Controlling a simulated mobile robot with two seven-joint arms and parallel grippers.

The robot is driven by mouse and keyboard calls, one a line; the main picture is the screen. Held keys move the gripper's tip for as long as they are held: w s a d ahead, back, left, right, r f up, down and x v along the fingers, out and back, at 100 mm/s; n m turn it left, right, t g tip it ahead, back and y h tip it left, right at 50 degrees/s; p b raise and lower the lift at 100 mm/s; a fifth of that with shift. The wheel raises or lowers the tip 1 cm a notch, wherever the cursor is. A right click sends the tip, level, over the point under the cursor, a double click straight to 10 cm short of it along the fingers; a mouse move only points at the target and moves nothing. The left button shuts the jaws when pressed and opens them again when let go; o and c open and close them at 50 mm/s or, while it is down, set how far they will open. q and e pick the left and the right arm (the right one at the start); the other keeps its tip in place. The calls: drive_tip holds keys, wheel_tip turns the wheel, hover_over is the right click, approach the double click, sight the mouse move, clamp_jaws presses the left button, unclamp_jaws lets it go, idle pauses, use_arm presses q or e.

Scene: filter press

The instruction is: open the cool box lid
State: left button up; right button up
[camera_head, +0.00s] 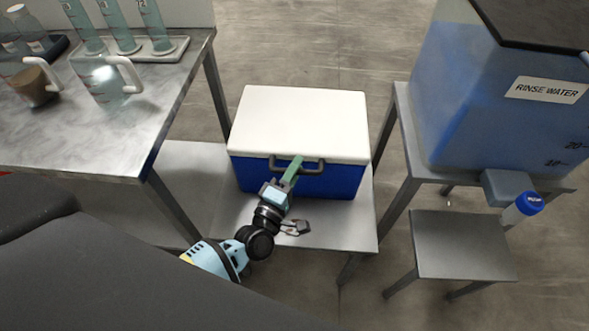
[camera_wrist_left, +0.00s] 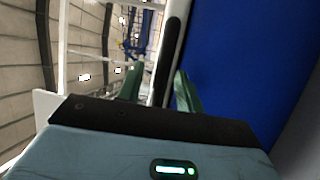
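The cool box has a white lid (camera_head: 305,122) and a blue body (camera_head: 332,184), and stands on a low grey shelf. The lid lies flat and shut on the body. A dark grey handle (camera_head: 312,165) sticks out at the lid's front edge. My left gripper (camera_head: 293,168) is at the handle's left part, with its green fingers pointing at the box. In the left wrist view the fingers are apart (camera_wrist_left: 158,88), with the dark handle bar (camera_wrist_left: 166,62) between them and gaps beside it. Contact cannot be told. My right gripper is not in view.
A metal table (camera_head: 90,130) with cylinders and jugs stands at the left. A blue rinse water tank (camera_head: 460,110) on a stand is close at the right. A low stool (camera_head: 463,245) stands in front of it. Floor behind the box is clear.

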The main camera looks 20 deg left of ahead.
use_arm(q)
drive_tip(key=shift+c, duration=0.5)
clamp_jaws()
